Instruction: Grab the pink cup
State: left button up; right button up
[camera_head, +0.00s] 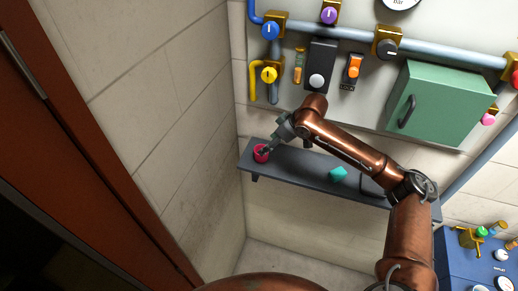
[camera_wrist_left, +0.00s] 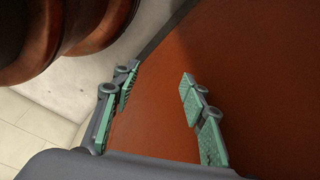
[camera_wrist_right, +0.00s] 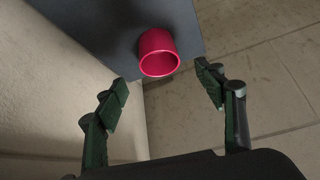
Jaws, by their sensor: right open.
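The pink cup (camera_head: 260,153) stands at the left end of a dark grey wall shelf (camera_head: 310,165). In the right wrist view the cup (camera_wrist_right: 158,53) shows its open mouth, just beyond and between my fingertips. My right gripper (camera_head: 268,148) reaches in from the right, right beside the cup. In the right wrist view my right gripper (camera_wrist_right: 168,88) is open and empty, with its fingers spread wider than the cup. My left gripper (camera_wrist_left: 160,90) shows only in the left wrist view, open and empty, before a reddish-brown surface.
A turquoise object (camera_head: 338,174) lies on the shelf to the right of the cup. A panel with knobs, pipes and a green box (camera_head: 436,102) is above the shelf. A side wall (camera_head: 165,90) stands close to the shelf's left end.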

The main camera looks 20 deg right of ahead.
aim_at(259, 159)
jog(key=shift+w+a+f+p, duration=0.1)
jog(key=shift+a+f+p, duration=0.45)
jog(key=shift+f, duration=0.35)
jog(key=shift+w+a+f+p, duration=0.2)
jog(key=shift+w+f+p, duration=0.15)
jog(key=shift+f, duration=0.2)
jog(key=p+x, duration=0.1)
jog(key=x, duration=0.1)
jog(key=shift+w+f, duration=0.3)
jog(key=shift+w, duration=0.05)
jog(key=shift+a+f, duration=0.1)
jog(key=shift+f, duration=0.25)
jog(key=shift+w, duration=0.1)
jog(key=c, duration=1.2)
jog(key=shift+c, duration=0.2)
pick_arm(q)
jog(key=s+r, duration=0.2)
jog(key=s, duration=0.1)
jog(key=shift+a+r, duration=0.1)
jog(key=shift+r, duration=0.15)
pick_arm(e)
jog(key=shift+r, duration=0.15)
